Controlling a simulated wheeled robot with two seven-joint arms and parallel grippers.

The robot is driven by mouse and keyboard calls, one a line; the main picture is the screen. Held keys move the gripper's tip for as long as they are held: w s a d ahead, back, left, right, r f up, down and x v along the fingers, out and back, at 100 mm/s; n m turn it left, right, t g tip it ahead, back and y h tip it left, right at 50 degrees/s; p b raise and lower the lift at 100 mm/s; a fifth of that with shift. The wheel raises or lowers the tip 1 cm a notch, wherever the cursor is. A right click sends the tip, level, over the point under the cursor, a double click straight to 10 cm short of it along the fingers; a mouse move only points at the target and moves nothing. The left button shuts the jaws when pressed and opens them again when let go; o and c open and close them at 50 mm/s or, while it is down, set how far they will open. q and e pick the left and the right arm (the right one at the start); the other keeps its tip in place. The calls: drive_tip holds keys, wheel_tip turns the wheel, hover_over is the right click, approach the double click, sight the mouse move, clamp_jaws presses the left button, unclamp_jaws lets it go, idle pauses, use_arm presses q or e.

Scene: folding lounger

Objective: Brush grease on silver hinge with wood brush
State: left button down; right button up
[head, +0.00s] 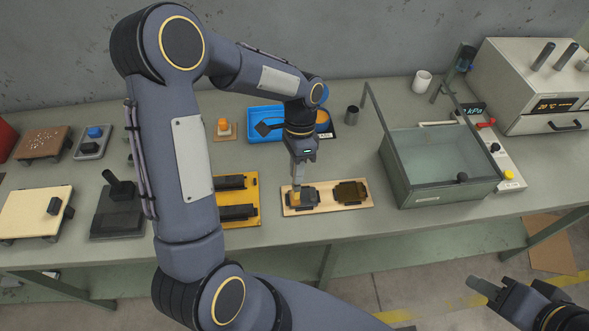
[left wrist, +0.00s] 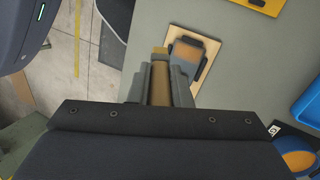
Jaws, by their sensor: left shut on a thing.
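My left gripper (head: 301,174) is shut on the wood brush, pointing down above the board. The wood brush (head: 296,196) shows its orange-tan end at the left side of the silver hinge; in the left wrist view the brush (left wrist: 160,82) stands between the fingers (left wrist: 160,88). I cannot tell whether it touches the hinge. The silver hinge (head: 309,196) lies on the left half of a light wooden board (head: 325,209); it also shows in the left wrist view (left wrist: 188,47). A dark brass-brown hinge (head: 351,192) lies on the right half. My right gripper (head: 486,289) is low at right, off the table; its opening is unclear.
A yellow tray (head: 247,181) with black parts sits left of the board. A blue tray (head: 262,117) is behind. A glass-walled tank (head: 440,170) stands to the right.

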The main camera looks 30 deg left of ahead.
use_arm(q)
drive_tip(key=shift+r, duration=0.95)
drive_tip(key=c, duration=1.9)
unclamp_jaws()
clamp_jaws()
drive_tip(key=shift+f, duration=0.1)
drive_tip(key=shift+w+d+f+y, duration=0.3)
drive_tip(key=shift+f+y, duration=0.1)
drive_tip(key=shift+y, duration=0.1)
